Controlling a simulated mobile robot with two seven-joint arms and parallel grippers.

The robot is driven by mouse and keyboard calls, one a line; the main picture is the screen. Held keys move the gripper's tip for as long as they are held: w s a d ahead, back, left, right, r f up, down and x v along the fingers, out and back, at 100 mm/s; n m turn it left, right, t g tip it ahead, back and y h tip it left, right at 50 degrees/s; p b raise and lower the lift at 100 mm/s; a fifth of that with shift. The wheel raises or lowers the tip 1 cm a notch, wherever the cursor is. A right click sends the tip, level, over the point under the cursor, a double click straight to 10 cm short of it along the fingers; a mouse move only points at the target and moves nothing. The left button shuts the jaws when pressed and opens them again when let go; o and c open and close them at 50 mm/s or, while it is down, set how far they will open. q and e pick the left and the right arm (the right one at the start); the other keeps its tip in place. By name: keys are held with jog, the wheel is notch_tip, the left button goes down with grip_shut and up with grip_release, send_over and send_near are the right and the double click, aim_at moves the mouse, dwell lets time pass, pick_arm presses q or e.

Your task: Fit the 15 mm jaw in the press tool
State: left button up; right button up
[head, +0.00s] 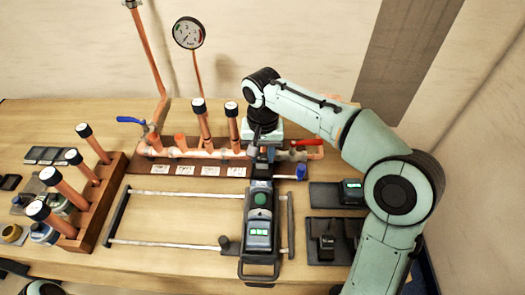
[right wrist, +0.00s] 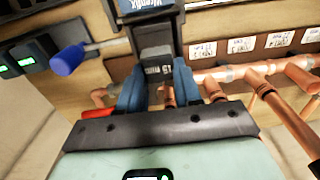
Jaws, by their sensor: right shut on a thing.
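The press tool (head: 261,215) lies on the bench in the middle of the head view, its nose pointing away from me. Its blue-labelled head shows at the top of the right wrist view (right wrist: 145,8). My right gripper (head: 264,145) is above the nose, shut on a dark jaw marked 15 (right wrist: 153,72). In the right wrist view the jaw sits between the blue fingers (right wrist: 150,95), directly at the tool's head. I cannot tell whether it is seated. A blue-knobbed pin (right wrist: 68,60) sticks out sideways at the tool's head; its knob also shows in the head view (head: 301,171). My left gripper is out of view.
A copper manifold (head: 205,153) with a red-handled valve stands behind the nose, close to my right gripper. A wooden rack (head: 100,205) of capped copper tubes is at the left. A rail frame (head: 165,242) surrounds the tool.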

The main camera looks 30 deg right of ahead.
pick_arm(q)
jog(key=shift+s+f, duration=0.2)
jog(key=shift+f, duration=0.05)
pick_arm(e)
jog(key=shift+f, duration=0.4)
jog(key=o, duration=1.5)
jog(key=shift+f, duration=0.1)
jog(key=shift+o, duration=0.2)
jog(key=shift+r+p, duration=0.7)
jog(key=shift+r, duration=0.9)
jog(key=shift+r+p, duration=1.15)
jog(key=shift+r, duration=1.05)
jog(key=shift+s+a+r, duration=0.1)
jog(key=shift+s+r, duration=0.1)
jog(key=shift+r, duration=0.2)
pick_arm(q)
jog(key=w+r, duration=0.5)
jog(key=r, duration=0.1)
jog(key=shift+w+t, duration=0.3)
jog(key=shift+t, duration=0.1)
